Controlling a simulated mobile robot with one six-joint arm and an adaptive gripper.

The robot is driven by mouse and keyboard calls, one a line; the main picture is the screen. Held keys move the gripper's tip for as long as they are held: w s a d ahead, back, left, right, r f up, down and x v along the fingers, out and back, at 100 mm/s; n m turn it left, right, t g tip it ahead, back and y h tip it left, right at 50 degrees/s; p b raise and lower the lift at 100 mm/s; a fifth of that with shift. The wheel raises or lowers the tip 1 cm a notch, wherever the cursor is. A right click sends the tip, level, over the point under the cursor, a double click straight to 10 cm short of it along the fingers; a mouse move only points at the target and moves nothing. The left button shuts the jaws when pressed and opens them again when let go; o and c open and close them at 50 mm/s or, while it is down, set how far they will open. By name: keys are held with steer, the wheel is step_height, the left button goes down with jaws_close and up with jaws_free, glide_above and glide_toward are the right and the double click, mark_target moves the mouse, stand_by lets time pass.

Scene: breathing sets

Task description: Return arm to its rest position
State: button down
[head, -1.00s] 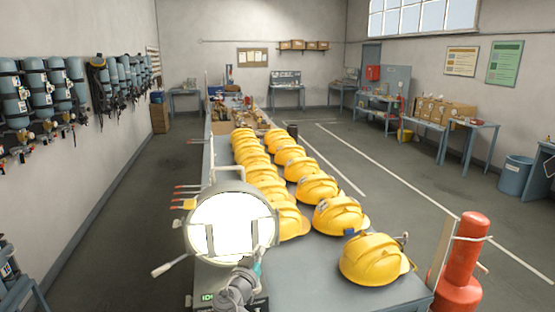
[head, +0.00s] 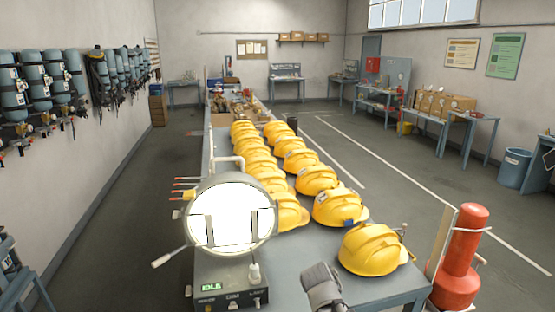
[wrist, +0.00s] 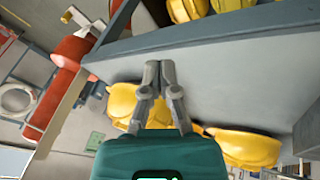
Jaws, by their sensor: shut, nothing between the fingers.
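In the wrist view my gripper (wrist: 159,68) is shut, its two grey fingertips together with nothing between them. Its teal body fills the bottom of that view. The fingers show in front of the grey workbench (wrist: 225,72) and partly cover a yellow helmet (wrist: 122,101). In the head view a grey part of my arm (head: 322,287) shows at the bottom edge, right of the lamp unit and left of the nearest yellow helmet (head: 372,250). I cannot tell how far the fingers are from the bench.
The round lit lamp (head: 231,217) stands at the bench's near left, over a box reading IDLE (head: 211,287). Several yellow helmets line the bench. A red cylinder (head: 463,250) stands at its near right corner. Open floor (head: 415,150) lies to the right.

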steer(key=shift+s+f+n+g+y, duration=0.35)
steer(key=shift+s+n+g+y, duration=0.1)
steer(key=shift+s+y, duration=0.3)
steer(key=shift+s+f+n+g+y, duration=0.4)
steer(key=shift+s+g+y, duration=0.1)
steer(key=shift+s+y, duration=0.3)
steer(key=shift+s+f+n+g+y, duration=0.3)
steer(key=shift+s+n+g+y, duration=0.15)
steer(key=shift+s+y, duration=0.3)
steer(key=shift+d, duration=0.1)
stand_by(0.5)
